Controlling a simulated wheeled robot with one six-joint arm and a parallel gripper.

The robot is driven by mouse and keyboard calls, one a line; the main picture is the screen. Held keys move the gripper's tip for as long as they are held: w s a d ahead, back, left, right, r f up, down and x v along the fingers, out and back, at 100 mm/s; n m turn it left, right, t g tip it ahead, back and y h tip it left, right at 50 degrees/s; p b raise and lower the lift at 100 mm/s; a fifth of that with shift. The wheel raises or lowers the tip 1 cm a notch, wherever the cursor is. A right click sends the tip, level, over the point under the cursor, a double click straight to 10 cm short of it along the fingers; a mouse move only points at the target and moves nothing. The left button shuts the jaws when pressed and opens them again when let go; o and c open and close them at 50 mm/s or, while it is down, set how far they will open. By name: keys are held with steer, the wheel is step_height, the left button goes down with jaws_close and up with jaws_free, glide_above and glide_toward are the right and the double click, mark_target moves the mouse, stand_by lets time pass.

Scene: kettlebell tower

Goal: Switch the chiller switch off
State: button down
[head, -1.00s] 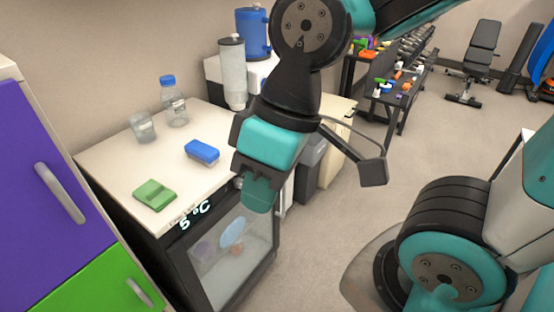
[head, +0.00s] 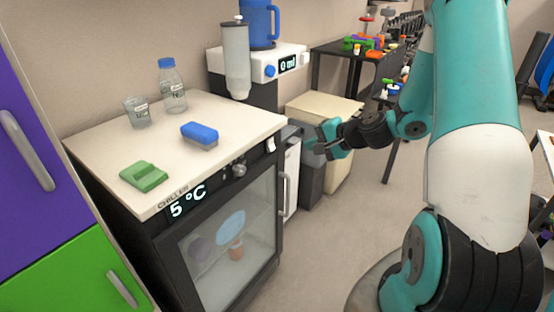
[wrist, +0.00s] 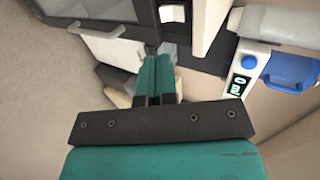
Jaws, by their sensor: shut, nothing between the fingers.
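The chiller (head: 165,240) is a dark cabinet with a glass door and a lit "5 °C" display (head: 187,202). A small white switch (head: 271,145) sits at the right end of its front panel, past a round knob (head: 239,169). I cannot tell the switch's position. The wrist view shows what looks like the white switch (wrist: 172,14) on a dark panel at the top. My gripper (head: 318,146) is shut and empty, to the right of the switch and apart from it. Its teal fingers show in the wrist view (wrist: 155,62).
A dispenser (head: 254,66) reading "0 ml" stands behind. Bins (head: 312,172) are right of the chiller.

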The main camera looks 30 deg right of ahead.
mark_target(271, 144)
steer(key=shift+d+f, duration=0.1)
steer(key=shift+d, duration=0.1)
steer(key=p+x, duration=0.1)
steer(key=x, duration=1.3)
